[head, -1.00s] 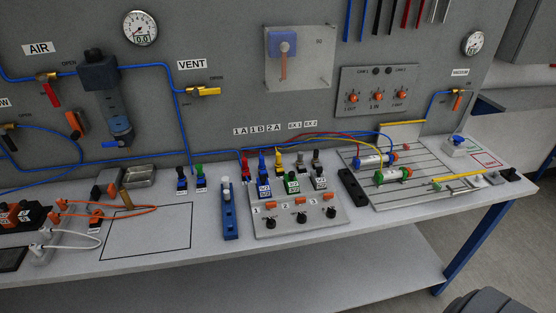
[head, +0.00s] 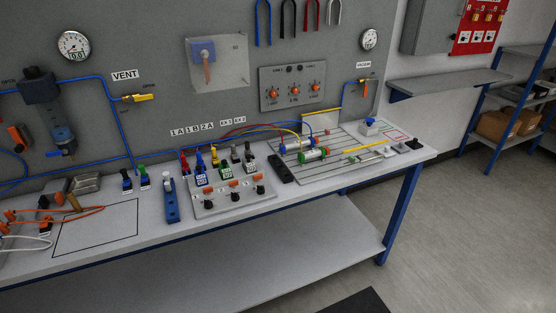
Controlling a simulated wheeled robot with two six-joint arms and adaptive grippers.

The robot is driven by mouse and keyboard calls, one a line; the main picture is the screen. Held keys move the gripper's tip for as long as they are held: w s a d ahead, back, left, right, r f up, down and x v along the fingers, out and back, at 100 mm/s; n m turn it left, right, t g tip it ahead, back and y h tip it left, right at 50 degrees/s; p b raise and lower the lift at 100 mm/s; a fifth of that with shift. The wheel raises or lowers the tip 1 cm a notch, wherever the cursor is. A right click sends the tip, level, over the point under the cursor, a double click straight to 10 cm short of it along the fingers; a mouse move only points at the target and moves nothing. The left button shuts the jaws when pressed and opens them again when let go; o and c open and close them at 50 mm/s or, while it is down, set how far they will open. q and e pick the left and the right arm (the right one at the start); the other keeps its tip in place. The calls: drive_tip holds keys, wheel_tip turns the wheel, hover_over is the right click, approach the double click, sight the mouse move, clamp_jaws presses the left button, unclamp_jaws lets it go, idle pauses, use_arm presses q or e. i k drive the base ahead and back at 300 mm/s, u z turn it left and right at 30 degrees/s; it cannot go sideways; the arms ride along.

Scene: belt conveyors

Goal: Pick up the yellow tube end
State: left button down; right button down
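A thin yellow tube (head: 287,129) arcs from the row of coloured fittings over to the cylinders on the slotted plate. Near its left side a yellow fitting (head: 215,157) stands upright below the label 2A, between a blue fitting (head: 199,160) and grey ones. Whether the tube's end sits in that fitting is too small to tell. At the right, the tube comes down near the cylinder with green ends (head: 313,154); its exact end there is unclear. Neither of my grippers is in view.
A valve block (head: 235,195) with dark knobs stands in front of the fittings. A blue upright holder (head: 171,200) is to its left. Shelving (head: 510,105) stands at the far right, beyond open floor.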

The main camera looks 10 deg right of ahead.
sight(214, 152)
drive_tip(key=z, duration=1.05)
drive_tip(key=i, duration=0.95)
drive_tip(key=u, duration=0.6)
drive_tip(key=i, duration=0.65)
drive_tip(key=u, duration=0.75)
